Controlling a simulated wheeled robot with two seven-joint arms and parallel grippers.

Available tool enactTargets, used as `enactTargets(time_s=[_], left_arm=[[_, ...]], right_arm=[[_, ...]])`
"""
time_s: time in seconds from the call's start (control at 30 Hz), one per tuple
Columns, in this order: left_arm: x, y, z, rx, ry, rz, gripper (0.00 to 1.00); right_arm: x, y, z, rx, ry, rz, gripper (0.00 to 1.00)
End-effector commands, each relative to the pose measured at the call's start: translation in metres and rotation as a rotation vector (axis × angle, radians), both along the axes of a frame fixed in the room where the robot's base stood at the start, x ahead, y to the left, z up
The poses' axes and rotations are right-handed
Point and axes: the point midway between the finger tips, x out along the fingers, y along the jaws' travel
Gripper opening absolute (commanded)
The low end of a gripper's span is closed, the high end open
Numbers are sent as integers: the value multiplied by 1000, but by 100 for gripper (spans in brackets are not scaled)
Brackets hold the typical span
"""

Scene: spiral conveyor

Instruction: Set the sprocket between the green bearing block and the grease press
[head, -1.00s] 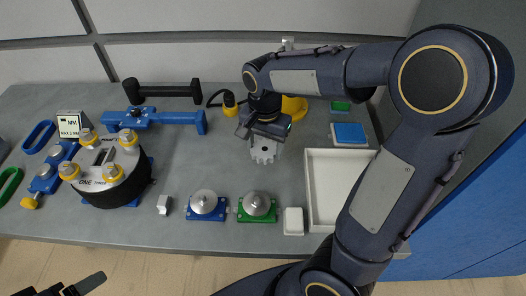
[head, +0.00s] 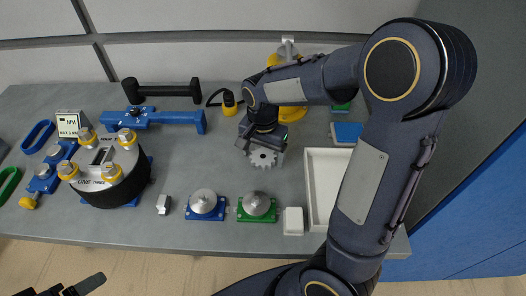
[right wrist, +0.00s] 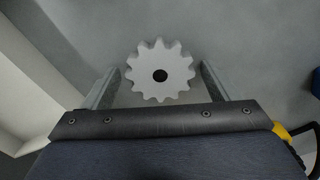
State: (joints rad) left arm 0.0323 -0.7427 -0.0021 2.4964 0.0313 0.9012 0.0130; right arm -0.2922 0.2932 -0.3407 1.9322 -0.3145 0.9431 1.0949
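The sprocket (head: 264,157) is a grey toothed disc with a dark centre hole. It appears to lie flat on the table between the green bearing block (head: 257,208) and the yellow machine at the back, likely the grease press (head: 292,93), which my right arm partly hides. My right gripper (head: 262,146) is just behind and above the sprocket. In the right wrist view the sprocket (right wrist: 145,85) shows between the spread fingers, with a narrow gap on each side. Part of my left gripper (head: 84,286) shows at the bottom left, away from the table.
A blue bearing block (head: 205,206) stands left of the green one, and a small white block (head: 293,221) right of it. A white tray (head: 314,228) lies to the right. A yellow-black hand control (head: 229,104) sits behind left. The table left of the sprocket is clear.

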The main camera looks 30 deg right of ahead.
Motion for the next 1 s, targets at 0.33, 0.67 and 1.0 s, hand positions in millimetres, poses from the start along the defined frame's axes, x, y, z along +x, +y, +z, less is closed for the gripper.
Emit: enactTargets(time_s=[0.33,0.67,1.0], left_arm=[[0,0,5,0,0,0,76],[0,0,6,0,0,0,76],[0,0,7,0,0,0,76]], right_arm=[[0,0,7,1,-1,0,83],[1,0,58,1,-5,0,83],[0,0,79,0,0,0,83]])
